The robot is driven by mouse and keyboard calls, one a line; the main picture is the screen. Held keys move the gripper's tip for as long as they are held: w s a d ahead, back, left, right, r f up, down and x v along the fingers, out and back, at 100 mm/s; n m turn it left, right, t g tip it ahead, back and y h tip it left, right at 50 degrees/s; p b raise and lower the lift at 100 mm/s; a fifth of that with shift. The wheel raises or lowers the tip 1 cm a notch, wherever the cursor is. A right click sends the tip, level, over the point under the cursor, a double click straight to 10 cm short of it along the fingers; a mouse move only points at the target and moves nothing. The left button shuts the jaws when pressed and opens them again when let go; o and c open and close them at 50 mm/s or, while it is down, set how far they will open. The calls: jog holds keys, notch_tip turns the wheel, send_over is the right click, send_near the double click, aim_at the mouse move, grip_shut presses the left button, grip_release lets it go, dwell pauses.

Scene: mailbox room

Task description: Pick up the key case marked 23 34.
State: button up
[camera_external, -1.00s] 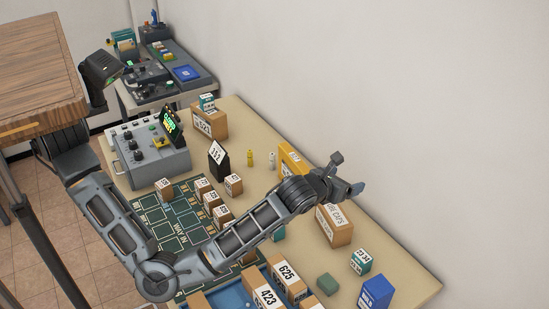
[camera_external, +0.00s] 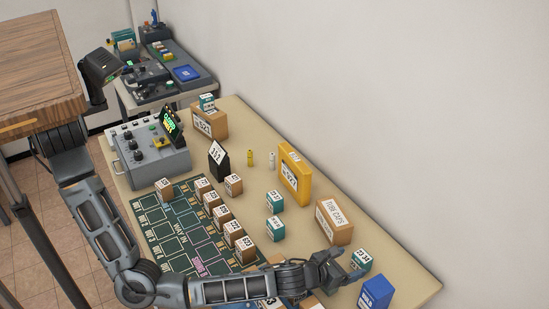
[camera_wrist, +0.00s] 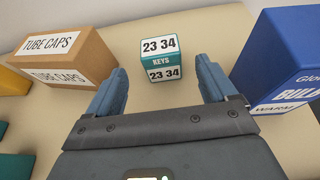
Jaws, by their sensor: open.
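The key case marked 23 34 (camera_wrist: 162,61) is a small teal block with white labels, standing on the table ahead of my gripper in the wrist view. It also shows in the external view (camera_external: 361,260), just beyond my gripper and partly hidden by it. My gripper (camera_wrist: 165,78) is open, with blue fingers spread to either side of the case's line. The case appears centred between the fingers and just past the fingertips. In the external view my gripper (camera_external: 345,268) is low near the table.
A brown tube caps box (camera_wrist: 64,58) stands left of the case, and a blue box (camera_wrist: 285,62) stands close on the right. Other teal cases (camera_external: 275,203), a yellow box (camera_external: 294,172) and numbered boxes on a green mat (camera_external: 170,245) lie farther left. Bare table surrounds the case.

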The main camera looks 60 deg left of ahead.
aim_at(357, 260)
jog(key=shift+b+x, duration=0.4)
jog(key=shift+x, duration=2.65)
jog(key=shift+d, duration=0.1)
jog(key=shift+c, duration=0.4)
jog(key=c, duration=1)
